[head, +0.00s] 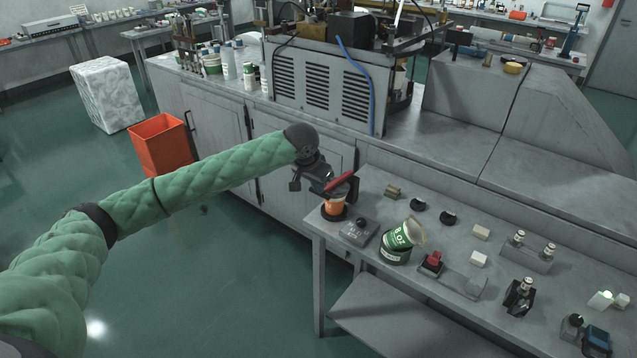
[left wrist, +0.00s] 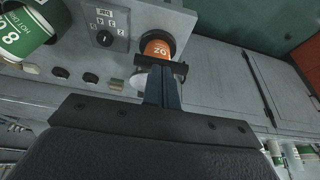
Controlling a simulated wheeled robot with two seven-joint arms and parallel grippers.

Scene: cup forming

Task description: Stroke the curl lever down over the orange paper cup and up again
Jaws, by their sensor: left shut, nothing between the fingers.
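The orange paper cup (head: 334,208) sits in a dark round holder at the left corner of the grey bench, partly hidden by my left gripper. In the left wrist view the orange cup (left wrist: 157,48) shows lettering and lies just beyond my fingertips. My left gripper (head: 328,187) is shut and empty, above the cup. In the wrist view its shut fingers (left wrist: 162,88) reach towards a dark crossbar (left wrist: 146,70) beside the cup. A red bar (head: 340,181), probably the curl lever's handle, lies at the gripper; whether they touch cannot be told. My right gripper is not in view.
A small grey control box (head: 359,231) stands close right of the cup. Several small fixtures and blocks occupy the bench further right. Open floor lies left of the bench.

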